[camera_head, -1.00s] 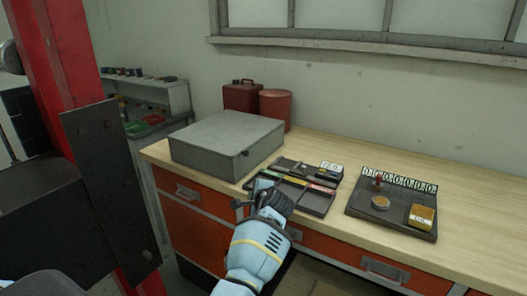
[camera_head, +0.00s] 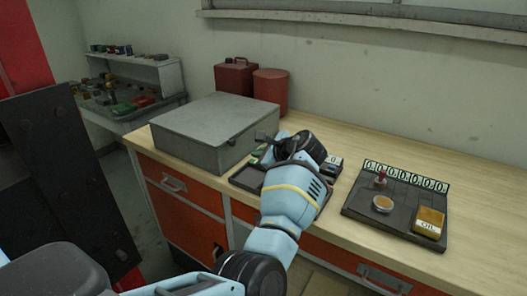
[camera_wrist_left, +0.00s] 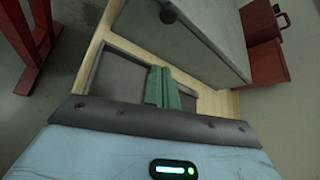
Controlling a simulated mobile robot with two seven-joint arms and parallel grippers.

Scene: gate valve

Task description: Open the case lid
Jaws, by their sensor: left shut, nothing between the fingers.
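The grey metal case (camera_head: 215,128) sits shut on the left part of the wooden workbench, its flat lid (camera_head: 218,115) down. My right gripper is not in view.
A dark tray (camera_head: 246,180) lies under my left gripper. To the right is a black board (camera_head: 368,217) with number tiles, a red-topped piece and a yellow OIL box (camera_head: 429,223). A red can (camera_head: 235,78) and red cylinder (camera_head: 271,90) stand behind the case. The bench's back right is clear.

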